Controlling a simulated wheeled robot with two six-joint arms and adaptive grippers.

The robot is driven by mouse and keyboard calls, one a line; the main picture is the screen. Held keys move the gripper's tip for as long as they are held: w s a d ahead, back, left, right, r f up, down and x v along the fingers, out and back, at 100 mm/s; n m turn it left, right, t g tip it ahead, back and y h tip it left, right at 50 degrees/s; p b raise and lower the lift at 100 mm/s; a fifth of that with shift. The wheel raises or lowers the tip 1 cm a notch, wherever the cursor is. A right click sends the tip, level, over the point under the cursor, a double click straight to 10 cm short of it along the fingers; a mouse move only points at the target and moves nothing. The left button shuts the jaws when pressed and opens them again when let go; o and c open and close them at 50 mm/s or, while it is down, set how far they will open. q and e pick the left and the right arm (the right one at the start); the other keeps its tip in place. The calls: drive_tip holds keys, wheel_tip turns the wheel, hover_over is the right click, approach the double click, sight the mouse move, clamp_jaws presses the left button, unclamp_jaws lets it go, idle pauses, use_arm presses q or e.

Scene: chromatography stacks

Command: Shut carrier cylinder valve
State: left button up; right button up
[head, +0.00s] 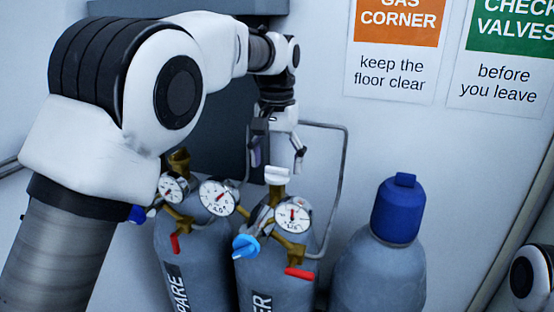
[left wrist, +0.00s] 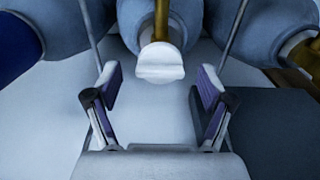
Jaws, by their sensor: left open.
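The carrier cylinder (head: 262,285), grey with a partly hidden label ending in "ER", stands in the middle of the head view. Its white valve knob (head: 278,174) sits on a brass stem at the top, and the knob also shows in the left wrist view (left wrist: 160,65). My left gripper (head: 277,156) points down, open and empty, with its fingertips just above the knob. In the left wrist view its two purple-padded fingers (left wrist: 158,82) stand to either side of the knob's line, with no contact visible. My right gripper is out of view.
A spare cylinder (head: 190,262) stands close on the left, a blue-capped cylinder (head: 380,272) on the right. Pressure gauges (head: 292,215), a blue knob (head: 245,247) and red levers (head: 300,274) crowd the front. A metal rail (head: 343,170) runs behind.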

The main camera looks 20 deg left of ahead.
use_arm(q)
drive_tip(key=shift+w+f, duration=0.55)
drive_tip(key=shift+w, duration=0.25)
drive_tip(key=shift+s+r, duration=0.25)
drive_tip(key=shift+s, duration=0.3)
drive_tip(key=c, duration=1.2)
drive_tip(key=shift+o, duration=0.2)
drive_tip(key=shift+w, duration=0.1)
drive_tip(key=shift+m, duration=0.3)
drive_tip(key=m, duration=0.8)
drive_tip(key=shift+f+m, duration=0.1)
drive_tip(key=shift+m, duration=0.3)
drive_tip(key=m, duration=0.4)
drive_tip(key=shift+m, duration=2.2)
